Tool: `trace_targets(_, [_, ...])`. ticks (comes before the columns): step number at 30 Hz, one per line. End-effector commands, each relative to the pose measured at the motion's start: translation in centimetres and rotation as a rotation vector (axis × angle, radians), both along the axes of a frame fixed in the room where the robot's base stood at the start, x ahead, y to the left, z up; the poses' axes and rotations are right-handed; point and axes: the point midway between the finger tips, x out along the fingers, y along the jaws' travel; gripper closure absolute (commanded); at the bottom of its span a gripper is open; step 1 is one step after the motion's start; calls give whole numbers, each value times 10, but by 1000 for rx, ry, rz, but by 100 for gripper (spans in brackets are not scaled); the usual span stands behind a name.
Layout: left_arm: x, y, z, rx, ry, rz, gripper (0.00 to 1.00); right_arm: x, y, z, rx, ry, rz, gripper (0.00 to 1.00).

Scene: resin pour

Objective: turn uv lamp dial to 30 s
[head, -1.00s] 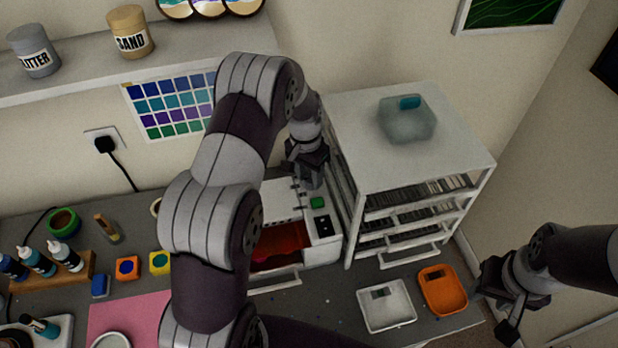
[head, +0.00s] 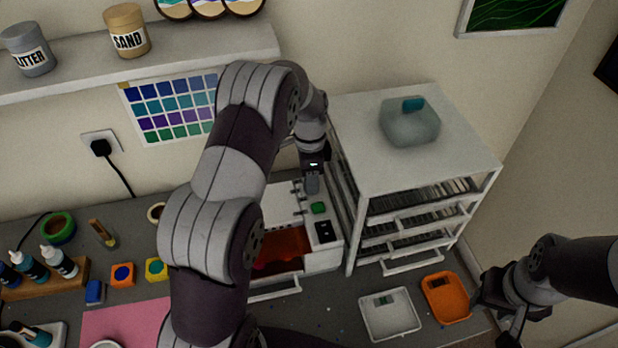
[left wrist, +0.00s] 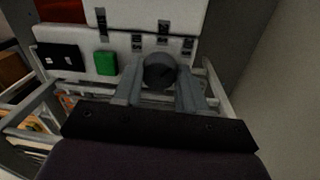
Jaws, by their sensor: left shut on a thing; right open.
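The UV lamp (head: 325,258) is a white box with a reddish-orange chamber on the counter, beside the drawer rack. Its dark round dial (left wrist: 160,71) shows in the left wrist view, between the two fingers of my left gripper (left wrist: 159,88). The gripper is shut on the dial. A green button (left wrist: 106,63) and a black panel (left wrist: 60,57) are on the same face. In the head view my left gripper (head: 312,184) hides the dial. My right gripper (head: 500,318) is open and empty at the lower right.
A white drawer rack (head: 420,165) stands close to the lamp's right, with a translucent container (head: 410,124) on top. A white tray (head: 390,316) and an orange tray (head: 446,298) lie in front. Paint pots and bottles stand at the left.

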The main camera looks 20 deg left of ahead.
Motion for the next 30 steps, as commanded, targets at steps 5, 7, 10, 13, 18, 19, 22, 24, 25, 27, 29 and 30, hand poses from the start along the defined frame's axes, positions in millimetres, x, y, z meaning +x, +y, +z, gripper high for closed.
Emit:
trace_targets(5, [1,-1,0,-1,-4,-47,89,0,0,-1,0,0,0,57])
trace_targets(7, [1,-1,0,-1,-4,-58,89,0,0,-1,0,0,0,57])
trace_targets(10, [1,-1,0,-1,-3,-67,90,0,0,-1,0,0,0,57])
trace_targets(13, [1,-1,0,-1,-3,-70,90,0,0,-1,0,0,0,57])
trace_targets(18, [1,-1,0,-1,-2,-69,90,0,0,-1,0,0,0,57])
trace_targets(19, [1,-1,0,-1,-2,-69,90,0,0,-1,0,0,0,57])
trace_targets(22, [1,-1,0,-1,-2,-69,53,0,0,-1,0,0,0,57])
trace_targets(24, [1,-1,0,-2,-1,-68,33,0,0,-1,0,0,0,57])
trace_targets(25, [0,-1,0,-1,-1,-68,33,0,0,-1,0,0,0,57])
trace_targets(27, [0,-1,0,-1,-1,-68,33,0,0,-1,0,0,0,57])
trace_targets(29, [0,-1,0,-1,-1,-68,33,0,0,-1,0,0,0,57])
trace_targets(30, [0,-1,0,-1,1,-68,33,0,0,-1,0,0,0,57])
